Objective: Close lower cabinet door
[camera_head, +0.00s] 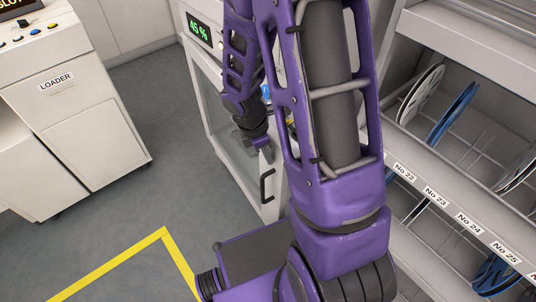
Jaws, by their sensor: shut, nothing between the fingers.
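A white cabinet (188,30) with a green "45 %" display stands at the top centre. Its lower door (222,125), a pale frame around a glass pane, appears to stand open, though my arm hides its far part and I cannot tell the angle. A black bar handle (267,186) is on the door's lower right. My gripper (262,150) is dark grey, shut and empty, in front of the door's upper right area, above the handle. I cannot tell whether it touches the door. Small blue items (266,93) show beside my arm behind the gripper.
A white trolley marked LOADER (95,125) stands at the left. A shelf rack (425,175) with reels and number labels is close on the right. Grey floor (140,205) with a yellow line (120,260) lies open between trolley and cabinet.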

